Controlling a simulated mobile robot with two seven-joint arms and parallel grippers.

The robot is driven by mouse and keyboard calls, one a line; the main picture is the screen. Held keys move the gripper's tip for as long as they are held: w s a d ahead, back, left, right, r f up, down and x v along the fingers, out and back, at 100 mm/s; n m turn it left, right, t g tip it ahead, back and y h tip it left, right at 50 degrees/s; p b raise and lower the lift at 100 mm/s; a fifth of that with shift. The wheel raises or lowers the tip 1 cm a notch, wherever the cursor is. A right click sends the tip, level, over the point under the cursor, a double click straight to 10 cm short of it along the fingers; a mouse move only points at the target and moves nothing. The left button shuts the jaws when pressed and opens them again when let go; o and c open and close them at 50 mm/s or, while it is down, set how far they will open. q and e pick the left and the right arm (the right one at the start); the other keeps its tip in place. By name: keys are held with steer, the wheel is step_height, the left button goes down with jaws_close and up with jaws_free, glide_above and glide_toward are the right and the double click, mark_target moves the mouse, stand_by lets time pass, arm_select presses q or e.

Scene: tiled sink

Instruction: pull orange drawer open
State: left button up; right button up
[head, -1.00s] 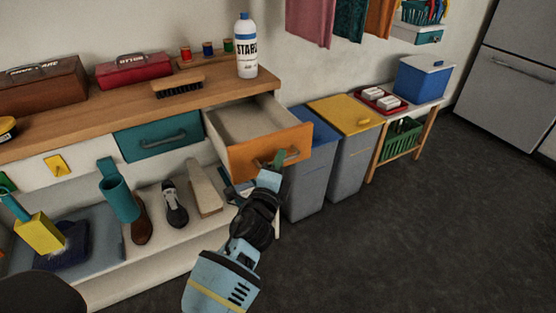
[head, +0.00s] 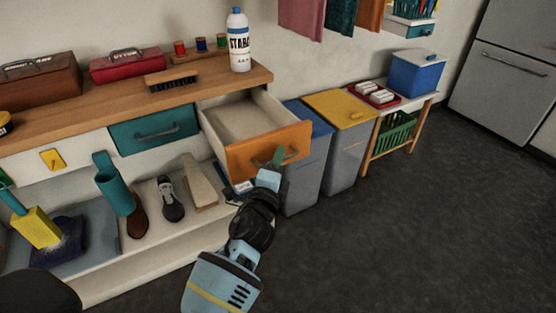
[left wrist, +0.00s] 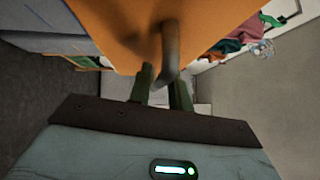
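The orange drawer (head: 262,152) juts out of the wooden counter in the head view, pulled well open, its pale inside empty. Its grey curved handle (head: 292,153) is on the front face. My left gripper (head: 277,160) is at this handle, in front of the drawer. In the left wrist view the orange front (left wrist: 120,30) fills the top. The handle (left wrist: 170,48) there runs down between the green fingers of my left gripper (left wrist: 162,88), which look closed about it. The exact contact is partly hidden. My right gripper is not in view.
A blue-lidded bin (head: 305,165) and a yellow-lidded bin (head: 348,140) stand just right of the drawer. A closed teal drawer (head: 153,132) is to the left. Shoes (head: 171,198) sit on the low shelf (head: 150,265). Dark floor (head: 420,230) is clear at front right.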

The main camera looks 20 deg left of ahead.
arm_select(q)
steer(key=shift+s, duration=0.1)
steer(key=s+f, duration=0.1)
steer(key=s, duration=0.6)
steer(key=shift+s+d, duration=0.25)
steer(key=shift+d, duration=0.2)
